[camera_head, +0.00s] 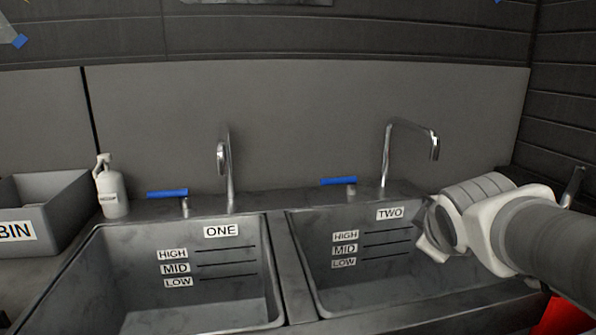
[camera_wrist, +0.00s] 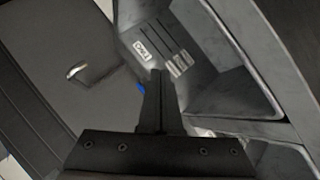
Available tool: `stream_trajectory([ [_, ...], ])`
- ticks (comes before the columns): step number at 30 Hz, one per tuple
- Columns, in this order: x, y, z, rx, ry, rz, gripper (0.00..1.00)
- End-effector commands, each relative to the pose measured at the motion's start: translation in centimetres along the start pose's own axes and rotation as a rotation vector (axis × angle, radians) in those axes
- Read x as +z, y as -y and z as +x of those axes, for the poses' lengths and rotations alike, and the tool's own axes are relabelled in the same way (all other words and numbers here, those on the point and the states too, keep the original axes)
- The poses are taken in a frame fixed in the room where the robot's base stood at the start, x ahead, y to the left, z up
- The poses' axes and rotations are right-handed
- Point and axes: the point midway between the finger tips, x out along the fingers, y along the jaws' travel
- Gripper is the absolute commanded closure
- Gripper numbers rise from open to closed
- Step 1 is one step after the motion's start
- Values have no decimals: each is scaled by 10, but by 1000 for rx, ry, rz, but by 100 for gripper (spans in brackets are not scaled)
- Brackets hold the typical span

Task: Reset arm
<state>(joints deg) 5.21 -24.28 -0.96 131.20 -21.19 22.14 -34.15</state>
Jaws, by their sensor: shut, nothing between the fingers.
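My gripper (camera_wrist: 158,76) shows in the wrist view with its two dark fingers together and nothing between them. In the head view my arm reaches in from the right, and its wrist end is over the right edge of sink TWO (camera_head: 375,285). The fingers are hard to make out there. In the wrist view sink TWO (camera_wrist: 235,92) lies beyond the fingers, to the upper right, apart from them.
Sink ONE (camera_head: 180,290) is on the left. Each sink has a chrome faucet, (camera_head: 229,175) and (camera_head: 388,160), and a blue-handled lever, (camera_head: 167,193) and (camera_head: 338,181). A spray bottle (camera_head: 111,190) stands beside a grey bin (camera_head: 62,190). A red object (camera_head: 563,318) is at lower right.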

Motion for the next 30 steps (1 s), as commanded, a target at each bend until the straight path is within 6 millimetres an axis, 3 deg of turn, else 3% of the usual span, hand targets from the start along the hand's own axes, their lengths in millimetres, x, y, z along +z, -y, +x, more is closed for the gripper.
stream_trajectory([
  [11, 63, 160, -94, -375, 277, 802, 100],
  [12, 57, 151, -106, -384, 291, 821, 100],
  [30, 3, 58, -183, -375, 288, 810, 100],
])
